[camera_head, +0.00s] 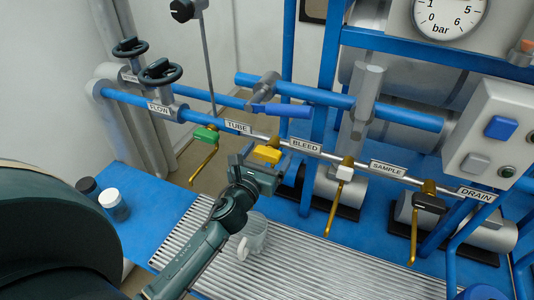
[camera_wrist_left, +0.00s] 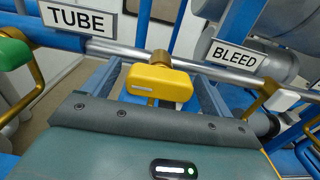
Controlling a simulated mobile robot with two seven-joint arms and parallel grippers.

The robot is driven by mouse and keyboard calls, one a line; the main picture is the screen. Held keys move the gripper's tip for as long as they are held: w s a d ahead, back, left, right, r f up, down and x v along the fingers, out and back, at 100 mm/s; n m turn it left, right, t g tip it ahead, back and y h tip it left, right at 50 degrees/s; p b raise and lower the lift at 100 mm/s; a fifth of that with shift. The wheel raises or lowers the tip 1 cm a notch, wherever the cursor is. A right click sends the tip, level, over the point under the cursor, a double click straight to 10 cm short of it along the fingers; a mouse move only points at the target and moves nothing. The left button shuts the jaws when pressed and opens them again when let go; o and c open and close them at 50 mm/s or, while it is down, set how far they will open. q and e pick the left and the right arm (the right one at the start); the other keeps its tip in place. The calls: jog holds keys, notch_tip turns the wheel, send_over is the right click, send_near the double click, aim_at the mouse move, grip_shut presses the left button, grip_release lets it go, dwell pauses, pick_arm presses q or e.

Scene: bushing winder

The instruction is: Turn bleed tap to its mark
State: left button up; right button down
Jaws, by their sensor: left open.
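The yellow tap handle (camera_head: 267,154) sits on the thin steel pipe, just left of the BLEED label (camera_head: 306,146). It lies roughly along the pipe. My left gripper (camera_head: 261,168) is open at it. In the left wrist view the yellow handle (camera_wrist_left: 158,81) is between the two fingers of my gripper (camera_wrist_left: 157,88), with a gap visible on each side. The tap's spout below is mostly hidden by the gripper. I cannot make out a mark. My right gripper is not in view.
A green tap (camera_head: 206,135) is to the left; a white tap (camera_head: 344,172) and a black tap (camera_head: 430,203) are to the right. A blue lever (camera_head: 283,110) is above. Two jars stand left.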

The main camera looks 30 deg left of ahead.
pick_arm(q)
jog(key=shift+c, duration=0.5)
jog(key=c, duration=0.9)
jog(key=shift+n, duration=0.3)
jog(key=n, duration=0.3)
jog(key=shift+n, duration=0.3)
jog(key=n, duration=0.4)
jog(key=shift+n, duration=0.3)
jog(key=n, duration=0.4)
jog(key=shift+p, duration=0.4)
jog(key=n, duration=0.5)
jog(key=shift+p, duration=0.35)
